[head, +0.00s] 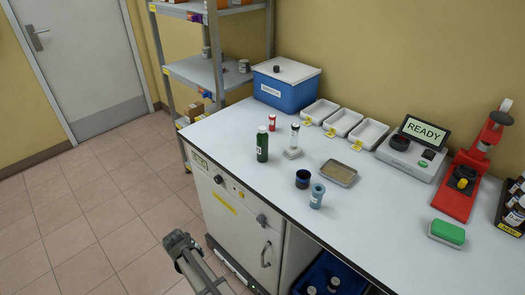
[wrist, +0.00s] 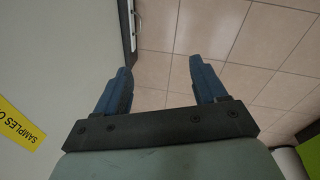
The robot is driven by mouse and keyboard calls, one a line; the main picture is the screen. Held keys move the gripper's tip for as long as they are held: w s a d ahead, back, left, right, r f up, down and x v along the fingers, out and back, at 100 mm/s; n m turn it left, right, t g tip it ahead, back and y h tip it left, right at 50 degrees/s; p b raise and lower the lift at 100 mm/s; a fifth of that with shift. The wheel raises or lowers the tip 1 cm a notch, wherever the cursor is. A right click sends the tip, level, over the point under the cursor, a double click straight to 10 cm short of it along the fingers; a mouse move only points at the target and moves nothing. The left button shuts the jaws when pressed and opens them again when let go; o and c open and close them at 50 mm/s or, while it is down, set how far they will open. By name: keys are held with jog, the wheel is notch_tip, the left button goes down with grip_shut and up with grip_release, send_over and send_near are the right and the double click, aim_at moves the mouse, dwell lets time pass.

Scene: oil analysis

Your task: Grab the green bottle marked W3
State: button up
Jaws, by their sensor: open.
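A green bottle (head: 262,146) with a pale cap stands upright on the white worktop near its left end. It has a small white label whose marking is too small to read. My gripper (wrist: 160,78) shows in the wrist view with its two blue fingers apart and only floor tiles between them. In the head view part of my arm shows at the bottom, in front of the cabinet and below the worktop, well apart from the bottle. The green bottle is not seen in the wrist view.
A small red-labelled vial (head: 272,122) and a white-based bottle (head: 294,140) stand close to the green bottle. A dark cup (head: 302,179) and a light-blue container (head: 317,196) stand to the right. A blue bin (head: 287,92) and white trays (head: 342,122) line the back.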

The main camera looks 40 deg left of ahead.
jog(key=w+a+r+m, duration=0.1)
jog(key=w+a+r, duration=0.3)
jog(key=r, duration=0.5)
notch_tip(320, 180, up, 43)
jog(key=m+y, duration=0.3)
jog(key=m, duration=0.6)
send_over(263, 132)
jog(key=s+d, duration=0.2)
jog(key=d, duration=0.1)
jog(key=shift+t, duration=0.3)
jog(key=x, duration=0.7)
jog(key=shift+w+d+f, duration=0.15)
jog(key=shift+w+f, duration=0.15)
jog(key=shift+s+x, duration=0.2)
jog(key=shift+x, duration=1.35)
jog(key=shift+s+x, duration=0.15)
jog(key=shift+x, duration=1.4)
jog(key=shift+d+f, duration=0.1)
jog(key=c, duration=1.2)
